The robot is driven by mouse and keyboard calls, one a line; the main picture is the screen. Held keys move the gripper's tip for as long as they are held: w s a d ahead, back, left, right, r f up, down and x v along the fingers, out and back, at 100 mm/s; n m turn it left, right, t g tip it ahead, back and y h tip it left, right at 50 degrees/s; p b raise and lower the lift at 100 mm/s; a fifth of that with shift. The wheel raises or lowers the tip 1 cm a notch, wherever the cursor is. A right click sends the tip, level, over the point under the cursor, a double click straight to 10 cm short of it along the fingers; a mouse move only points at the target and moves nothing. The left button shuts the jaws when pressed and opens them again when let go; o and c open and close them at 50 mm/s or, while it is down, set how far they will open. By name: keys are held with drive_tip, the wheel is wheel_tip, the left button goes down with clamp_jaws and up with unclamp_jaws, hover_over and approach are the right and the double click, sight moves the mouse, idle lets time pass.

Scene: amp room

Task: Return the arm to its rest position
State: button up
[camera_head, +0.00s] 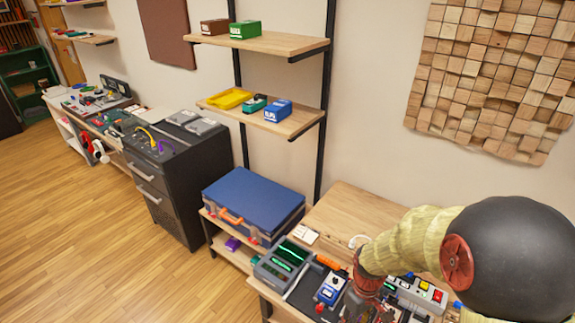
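My arm, with a yellowish ribbed sleeve and a dark round joint, fills the lower right and reaches over the wooden bench (345,213). My gripper (362,305) is low at the bottom edge, over the bench's near part. Its fingers are small, dark and partly cut off, so I cannot tell whether they are open or shut, or whether they hold anything.
A blue case (253,202) lies on a low stand to the left. Shelves (265,43) hang above. The wooden floor (90,235) at left is clear.

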drive_tip(key=s+r+m+t+b, duration=0.3)
drive_tip(key=s+r, duration=0.1)
drive_tip(key=r, duration=0.8)
drive_tip(key=s+r+m+t+b, duration=0.2)
drive_tip(key=s+r+t, duration=0.2)
drive_tip(key=r, duration=0.8)
drive_tip(key=shift+s+a+r+m+b, duration=0.3)
drive_tip(key=shift+s+m+b, duration=0.1)
drive_tip(key=shift+s, duration=0.25)
